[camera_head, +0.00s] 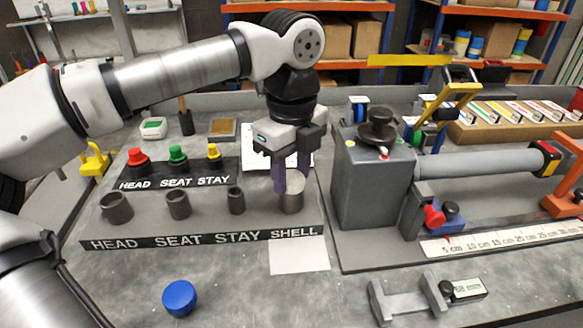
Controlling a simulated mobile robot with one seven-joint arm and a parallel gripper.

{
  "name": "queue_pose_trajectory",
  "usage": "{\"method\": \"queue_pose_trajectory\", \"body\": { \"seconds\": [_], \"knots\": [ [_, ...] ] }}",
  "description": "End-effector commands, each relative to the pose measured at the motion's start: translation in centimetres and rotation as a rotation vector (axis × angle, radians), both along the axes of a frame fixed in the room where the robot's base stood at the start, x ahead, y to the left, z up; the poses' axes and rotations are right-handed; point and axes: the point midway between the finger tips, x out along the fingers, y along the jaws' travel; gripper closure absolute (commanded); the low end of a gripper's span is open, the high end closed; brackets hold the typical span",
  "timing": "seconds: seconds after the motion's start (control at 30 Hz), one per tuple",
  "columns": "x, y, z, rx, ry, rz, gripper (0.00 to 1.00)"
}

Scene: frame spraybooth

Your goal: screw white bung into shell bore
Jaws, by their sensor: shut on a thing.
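My gripper (291,180) points straight down over the SHELL place of the front rack, its fingers reaching the rim of the shell tube (292,203). The tube is a grey upright cylinder at the right end of the rack. The gripper is shut on what I take to be the white bung, at the mouth of the bore.
Empty grey tubes stand left at HEAD (117,208), SEAT (178,205) and STAY (236,201). Red (137,159), green (178,155) and yellow (213,152) bungs stand behind. A grey machine (370,185) is close right. A blue cap (180,298) and caliper (410,303) lie in front.

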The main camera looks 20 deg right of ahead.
Motion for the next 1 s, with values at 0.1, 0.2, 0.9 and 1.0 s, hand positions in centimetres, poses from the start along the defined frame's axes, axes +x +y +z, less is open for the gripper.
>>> {"method": "queue_pose_trajectory", "body": {
  "seconds": [0.1, 0.2, 0.9, 1.0],
  "knots": [
    [-0.02, -0.04, 0.07, -0.001, 0.000, -0.115, 0.83],
    [-0.01, -0.03, 0.03, -0.001, 0.000, -0.159, 0.83],
    [-0.01, 0.00, 0.01, -0.001, 0.000, -0.555, 0.83],
    [0.00, 0.00, -0.01, -0.001, -0.001, -0.564, 0.83]
  ]
}}
